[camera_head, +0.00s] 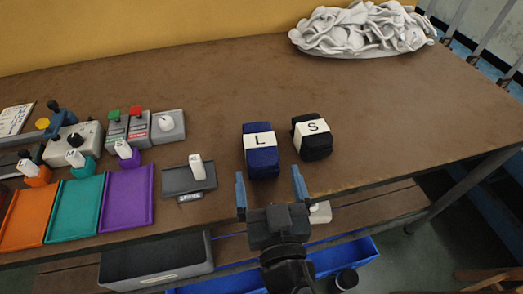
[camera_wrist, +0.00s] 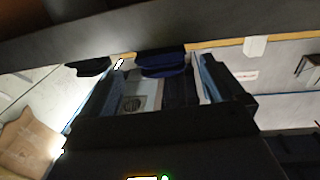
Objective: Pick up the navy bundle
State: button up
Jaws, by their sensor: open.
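The navy bundle (camera_head: 262,163) stands on the brown table near its front edge, with a white band marked "L". My gripper (camera_head: 270,187) is open and empty, with blue fingers, just in front of the bundle in the head view. The fingers are apart from each other and nothing is between them that I can make out. In the wrist view the navy bundle (camera_wrist: 162,63) shows at the top, beyond the gap between the fingers (camera_wrist: 140,90).
A black bundle (camera_head: 313,148) marked "S" stands close to the right of the navy one. A grey device (camera_head: 189,181) with a white tag is to the left, beside a purple tray (camera_head: 127,199). A white cloth pile (camera_head: 362,32) lies at the back right. The table's middle is clear.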

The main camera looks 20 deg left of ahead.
aim_at(261, 150)
jog(key=x, duration=0.2)
jog(key=shift+w+a+r+p, duration=0.1)
jog(key=shift+w+a+p, duration=0.05)
jog(key=shift+w+p, duration=0.2)
jog(key=shift+p+x, duration=0.6)
jog(key=shift+x, duration=1.9)
jog(key=shift+s+a, duration=0.1)
jog(key=c, duration=1.1)
